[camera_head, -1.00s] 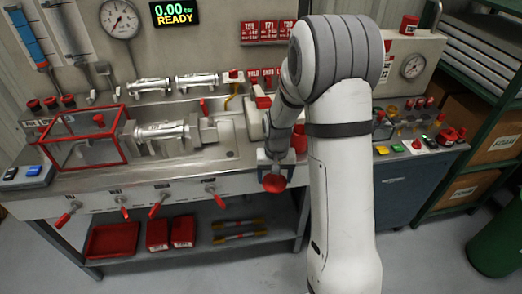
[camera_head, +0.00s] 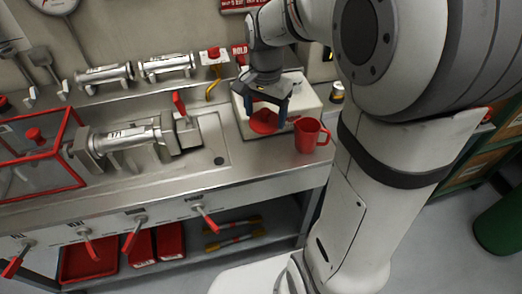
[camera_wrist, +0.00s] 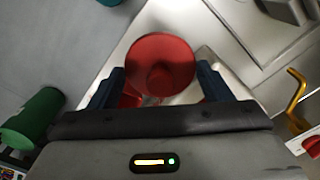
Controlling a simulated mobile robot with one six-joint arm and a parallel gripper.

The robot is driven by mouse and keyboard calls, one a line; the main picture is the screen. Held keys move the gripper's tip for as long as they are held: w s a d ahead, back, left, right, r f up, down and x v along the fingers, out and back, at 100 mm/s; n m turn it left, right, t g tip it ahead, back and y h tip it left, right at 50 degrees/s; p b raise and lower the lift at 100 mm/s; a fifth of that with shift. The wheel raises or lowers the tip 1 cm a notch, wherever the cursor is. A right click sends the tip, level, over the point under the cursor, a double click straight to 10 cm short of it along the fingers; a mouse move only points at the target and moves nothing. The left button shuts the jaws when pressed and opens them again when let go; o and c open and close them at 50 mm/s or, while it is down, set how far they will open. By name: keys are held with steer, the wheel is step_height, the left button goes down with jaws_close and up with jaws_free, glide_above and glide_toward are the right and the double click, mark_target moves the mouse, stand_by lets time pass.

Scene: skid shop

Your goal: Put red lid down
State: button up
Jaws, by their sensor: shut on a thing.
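My gripper (camera_head: 268,108) is shut on the red lid (camera_head: 264,122), a round red disc held below the fingers. In the head view the lid shows in front of the white box (camera_head: 308,98) on the steel bench. Whether it touches anything below cannot be told. In the wrist view the lid (camera_wrist: 160,62) shows as a red disc with a raised middle, between the two dark blue fingers (camera_wrist: 160,88).
A red jug (camera_head: 308,136) stands on the bench right beside the lid. A clamped steel cylinder (camera_head: 130,135) and a red-framed guard (camera_head: 45,160) are to the left. Red-handled valves (camera_head: 205,215) line the bench front. Bare steel (camera_head: 245,160) lies in front of the lid.

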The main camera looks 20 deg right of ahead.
mark_target(264, 159)
step_height(264, 159, down, 15)
steer(key=shift+r, duration=0.1)
stand_by(0.4)
steer(key=o, duration=0.9)
steer(key=shift+o, duration=0.2)
